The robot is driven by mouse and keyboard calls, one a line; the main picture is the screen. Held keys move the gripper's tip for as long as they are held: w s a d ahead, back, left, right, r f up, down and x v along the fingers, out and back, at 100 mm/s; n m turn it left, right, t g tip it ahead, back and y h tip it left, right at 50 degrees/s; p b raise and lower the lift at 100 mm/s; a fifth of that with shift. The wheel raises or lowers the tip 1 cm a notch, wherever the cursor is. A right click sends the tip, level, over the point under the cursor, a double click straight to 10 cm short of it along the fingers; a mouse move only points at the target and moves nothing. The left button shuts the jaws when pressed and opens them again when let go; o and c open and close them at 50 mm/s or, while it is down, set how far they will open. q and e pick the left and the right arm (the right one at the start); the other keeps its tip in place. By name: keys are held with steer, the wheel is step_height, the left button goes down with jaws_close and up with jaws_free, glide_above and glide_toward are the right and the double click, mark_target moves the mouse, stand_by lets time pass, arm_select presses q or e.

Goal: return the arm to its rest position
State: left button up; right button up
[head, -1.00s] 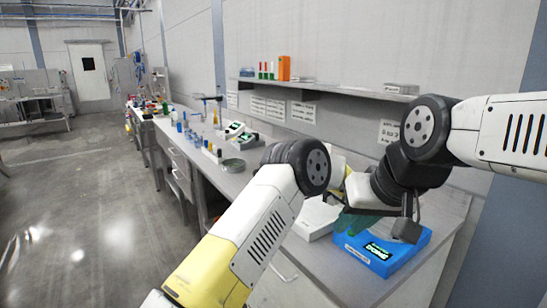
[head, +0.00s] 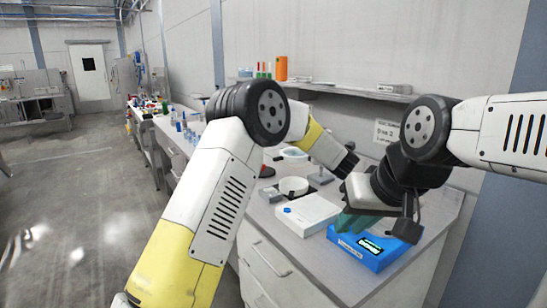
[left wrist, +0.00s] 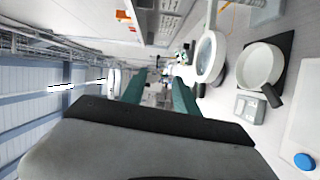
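My left arm (head: 200,210) rises from the bottom in the head view, with its forearm (head: 318,143) reaching right over the bench. Its gripper is not clearly visible there. In the left wrist view the left gripper (left wrist: 158,92) has two teal fingers standing apart with nothing between them. My right arm (head: 500,128) comes in from the right. Its right gripper (head: 350,224) hangs at the back of a blue device (head: 350,248) with a dark display. Its teal fingers overlap in this view, so I cannot tell their opening or whether they touch the device.
A white flat box (head: 306,214) with a blue knob lies left of the blue device. A wall shelf (head: 350,91) runs above the bench. A ring-shaped magnifier (left wrist: 207,55) shows in the left wrist view. The floor at left is clear.

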arm_select(q)
steer(key=s+a+r+m+h, duration=0.35)
steer(key=r+m+h, duration=0.25)
steer(key=r, duration=0.4)
steer(key=s+a+r+m+g+h, duration=0.3)
steer(key=s+a+m, duration=0.3)
steer(key=s, duration=0.3)
steer(key=s+a+f+m+g+y, duration=0.1)
steer(key=s+a+f, duration=0.4)
steer(key=s, duration=0.6)
steer(key=s+a+f+m+g+y, duration=0.1)
steer(key=s+a+f+m+g, duration=0.3)
steer(key=s, duration=0.8)
steer(key=s+a+f+m+g, duration=0.3)
steer(key=s+a+f, duration=0.3)
steer(key=s, duration=0.5)
steer(key=shift+s+a+f+y, duration=0.15)
steer(key=shift+s+a+y, duration=0.2)
steer(key=shift+a, duration=0.6)
